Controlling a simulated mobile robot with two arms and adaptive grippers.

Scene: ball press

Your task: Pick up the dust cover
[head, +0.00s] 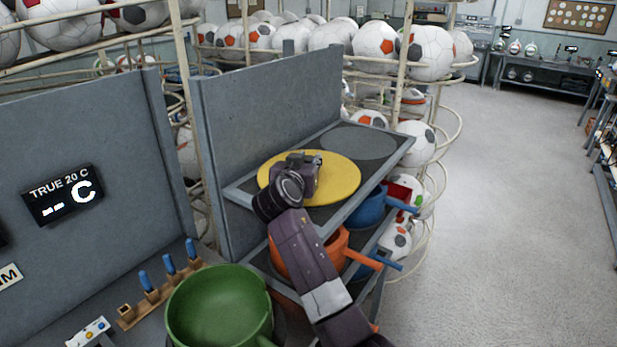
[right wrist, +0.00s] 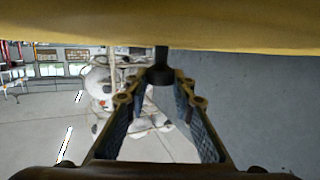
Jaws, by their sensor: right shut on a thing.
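The dust cover, a flat round yellow disc (head: 338,182), is at the top of the grey shelf unit in the head view. In the right wrist view its yellow surface (right wrist: 160,32) fills the top of the picture, with a black knob (right wrist: 161,72) standing out from it. My right gripper (head: 303,164) is over the disc in the head view and hides part of it. In the right wrist view its fingers (right wrist: 160,92) close around the knob. I cannot tell whether the disc touches the shelf. My left gripper is not in view.
The top shelf (head: 392,155) has a dark round spot (head: 359,141) beside the cover. Orange and blue (head: 368,210) pans sit on the shelf below. A green pot (head: 219,305) and blue-handled tools (head: 149,285) are at front left. Ball racks stand behind; the floor at right is clear.

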